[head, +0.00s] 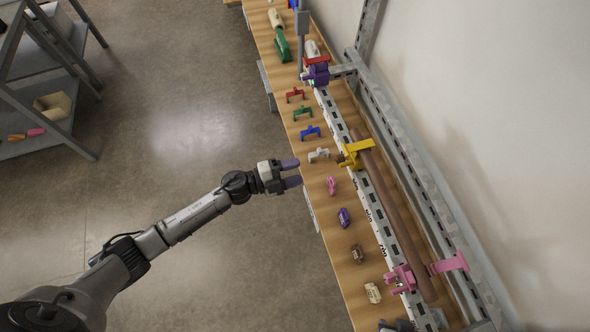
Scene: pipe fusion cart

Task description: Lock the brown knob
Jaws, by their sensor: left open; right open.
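A small brown piece (357,253), which looks like the brown knob, lies on the wooden bench between a purple piece (344,217) and a beige piece (373,292). My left gripper (291,173) is open and empty, with its two fingers pointing right toward the bench's near edge. It is up and left of the brown piece and well apart from it. The knob's fine shape and lock state are too small to tell.
A long brown pipe (393,213) lies along a slotted metal rail, with a yellow clamp (355,154) and a pink clamp (401,279) there. Several coloured brackets line the bench. A grey shelf (45,75) stands at left. The floor between is clear.

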